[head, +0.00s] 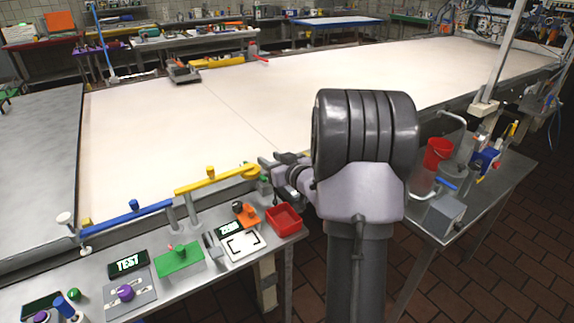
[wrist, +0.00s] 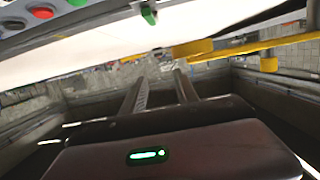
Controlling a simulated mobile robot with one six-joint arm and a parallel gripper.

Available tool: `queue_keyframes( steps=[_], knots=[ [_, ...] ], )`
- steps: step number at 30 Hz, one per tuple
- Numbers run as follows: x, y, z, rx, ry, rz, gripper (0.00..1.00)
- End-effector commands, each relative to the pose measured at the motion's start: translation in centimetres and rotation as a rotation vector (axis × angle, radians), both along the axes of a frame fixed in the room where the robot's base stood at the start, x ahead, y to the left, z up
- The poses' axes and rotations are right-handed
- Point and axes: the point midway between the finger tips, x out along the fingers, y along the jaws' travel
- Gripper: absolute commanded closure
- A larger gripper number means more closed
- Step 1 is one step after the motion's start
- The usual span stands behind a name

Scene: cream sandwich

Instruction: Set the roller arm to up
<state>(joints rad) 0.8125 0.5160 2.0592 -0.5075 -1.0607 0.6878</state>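A yellow arm (head: 210,181) with a yellow knob on top runs along the back edge of the steel table. A blue arm (head: 135,216) with a blue knob runs on from it at left, down to the left. I cannot tell which of them is the roller arm. My gripper (head: 270,168) is just right of the yellow arm's right end, partly hidden by my own arm. In the wrist view a yellow bar (wrist: 250,45) crosses the upper right, beyond my gripper (wrist: 163,78). The two fingers are apart with nothing between them.
The steel table holds a red bin (head: 284,219), a green block (head: 180,260), a TEST display (head: 128,264) and a purple knob (head: 125,293). A wide cream belt (head: 300,85) lies behind. A red bucket (head: 437,153) stands on the right table.

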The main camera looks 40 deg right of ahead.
Motion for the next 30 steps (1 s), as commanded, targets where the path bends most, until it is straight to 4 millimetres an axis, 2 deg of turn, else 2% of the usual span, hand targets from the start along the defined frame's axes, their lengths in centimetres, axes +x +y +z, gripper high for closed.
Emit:
queue_keyframes(
  steps=[6,9,12,16,27,30],
  knots=[
    [-6.2,1.1,1.8,0.000,0.000,-0.004,0.64],
    [-8.4,1.5,2.2,0.001,0.000,-0.004,0.64],
    [-9.7,1.9,2.4,0.001,0.000,-0.002,0.64],
    [-10.3,2.1,2.4,0.001,-0.001,0.000,0.64],
    [-10.2,2.1,2.4,0.000,0.000,-0.001,0.64],
    [-9.5,2.6,3.5,-0.012,0.029,-0.032,0.64]
  ],
)
